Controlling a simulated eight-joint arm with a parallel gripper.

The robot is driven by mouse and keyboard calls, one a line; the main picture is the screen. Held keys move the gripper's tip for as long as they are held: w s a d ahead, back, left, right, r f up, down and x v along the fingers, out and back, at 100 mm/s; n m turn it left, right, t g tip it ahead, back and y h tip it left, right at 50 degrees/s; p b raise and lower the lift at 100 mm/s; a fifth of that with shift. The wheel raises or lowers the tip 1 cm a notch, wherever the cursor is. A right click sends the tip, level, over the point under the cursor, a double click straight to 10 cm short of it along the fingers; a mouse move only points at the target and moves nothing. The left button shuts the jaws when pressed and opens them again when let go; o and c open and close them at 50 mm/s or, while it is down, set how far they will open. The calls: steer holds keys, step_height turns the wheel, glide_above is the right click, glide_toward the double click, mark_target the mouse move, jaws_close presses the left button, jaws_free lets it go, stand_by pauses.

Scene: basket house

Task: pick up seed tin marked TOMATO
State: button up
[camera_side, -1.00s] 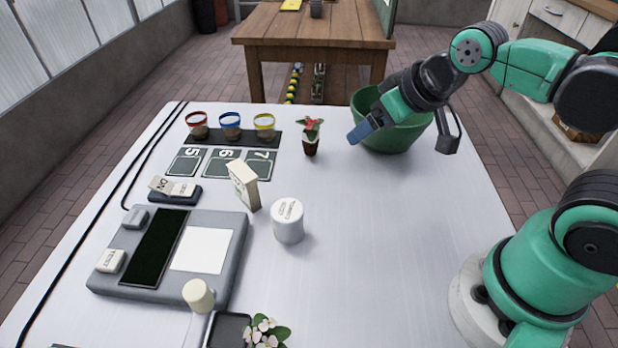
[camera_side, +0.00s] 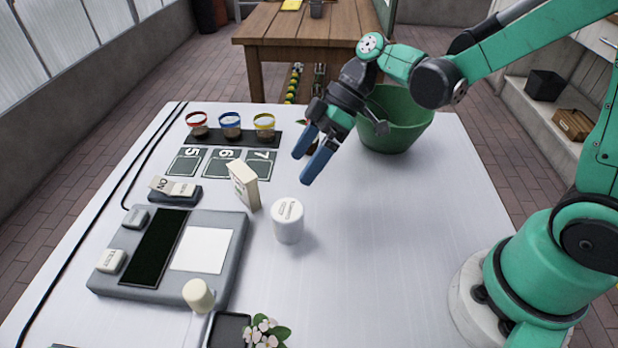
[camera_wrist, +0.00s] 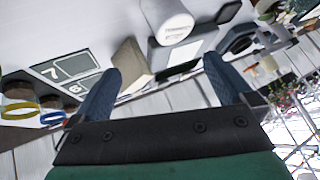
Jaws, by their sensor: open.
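A white round tin (camera_side: 288,221) with dark lettering on its lid stands upright on the white table; the lettering is too small to read. It also shows at the top of the wrist view (camera_wrist: 168,20), beyond the fingertips. My gripper (camera_side: 306,168) is open and empty, its blue fingers above the table, up and to the right of the tin in the side view. In the wrist view, the open fingers (camera_wrist: 163,66) frame a cream box (camera_wrist: 130,62) and the tin, touching neither. The cream box (camera_side: 243,186) stands left of the tin.
A green tub (camera_side: 405,125) stands behind my gripper. Coloured-rim pots (camera_side: 230,126) and numbered squares (camera_side: 222,163) are at the back left. A grey device (camera_side: 170,255) lies left of the tin. The table right of the tin is clear.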

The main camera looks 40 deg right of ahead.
mark_target(277, 227)
steer(key=f+n+g+y, duration=0.1)
steer(key=n, duration=0.1)
steer(key=a+f+n+g+y, duration=0.1)
steer(key=f+n, duration=0.1)
steer(key=n, duration=0.1)
steer(key=a+f+n+g+y, duration=0.1)
steer(key=n+y, duration=0.1)
steer(key=shift+f+n, duration=0.15)
steer(key=shift+n, duration=0.25)
steer(key=shift+s+a+f+n+g+y, duration=0.1)
steer(key=shift+s+f+n+g+y, duration=0.2)
steer(key=shift+n, duration=0.25)
steer(key=shift+s+f+n+g+y, duration=0.15)
steer(key=shift+f+n+g+y, duration=0.15)
steer(key=shift+n, duration=0.25)
steer(key=shift+x, duration=2.7)
steer(key=c, duration=1.4)
steer(key=shift+o, duration=0.2)
